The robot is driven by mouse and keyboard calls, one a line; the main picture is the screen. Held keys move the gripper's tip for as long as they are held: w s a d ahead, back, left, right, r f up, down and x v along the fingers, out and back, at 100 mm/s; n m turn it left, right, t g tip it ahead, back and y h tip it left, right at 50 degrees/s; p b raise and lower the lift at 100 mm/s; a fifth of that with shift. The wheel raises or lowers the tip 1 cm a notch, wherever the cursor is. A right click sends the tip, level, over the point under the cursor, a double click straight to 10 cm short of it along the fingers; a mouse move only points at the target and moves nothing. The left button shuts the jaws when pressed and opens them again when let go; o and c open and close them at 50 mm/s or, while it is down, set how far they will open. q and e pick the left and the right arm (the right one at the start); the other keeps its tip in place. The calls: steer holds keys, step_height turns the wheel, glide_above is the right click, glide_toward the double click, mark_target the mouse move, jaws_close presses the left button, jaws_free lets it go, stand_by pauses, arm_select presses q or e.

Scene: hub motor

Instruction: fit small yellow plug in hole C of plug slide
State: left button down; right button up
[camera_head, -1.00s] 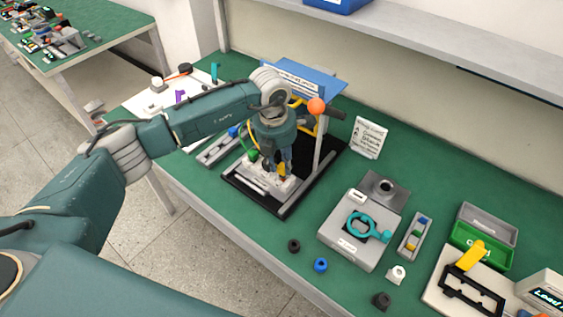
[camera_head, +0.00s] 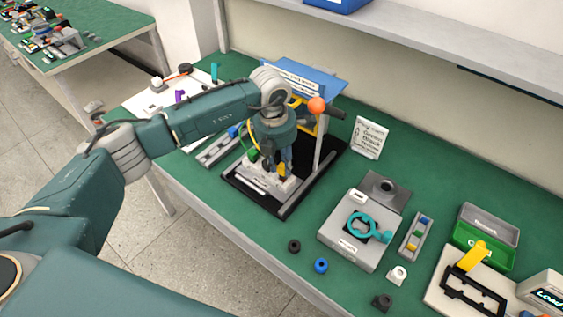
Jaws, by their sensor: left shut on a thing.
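My left gripper (camera_head: 281,167) points down over the plug slide (camera_head: 262,182), a light grey block on a black base plate (camera_head: 242,192). It is shut on the small yellow plug (camera_head: 282,170), whose yellow shows between and below the fingertips. The plug is at or just above the slide's top face. I cannot tell whether it has entered a hole, and the hole letters are too small to read. The fingers hide part of the slide. My right gripper is not in view.
A press frame with an orange ball handle (camera_head: 317,105) and grey post stands close beside the gripper. A white card (camera_head: 368,138) stands behind. A grey fixture with a teal ring (camera_head: 368,226) is at right. Black and blue (camera_head: 320,265) rings lie near the front edge.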

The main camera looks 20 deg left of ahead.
arm_select(q)
steer(key=shift+f+b, duration=0.7)
steer(key=shift+f, duration=0.2)
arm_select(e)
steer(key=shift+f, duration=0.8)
arm_select(q)
steer(key=c, duration=1.3)
jaws_free()
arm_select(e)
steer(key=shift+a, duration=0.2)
arm_select(q)
steer(key=shift+r, duration=0.1)
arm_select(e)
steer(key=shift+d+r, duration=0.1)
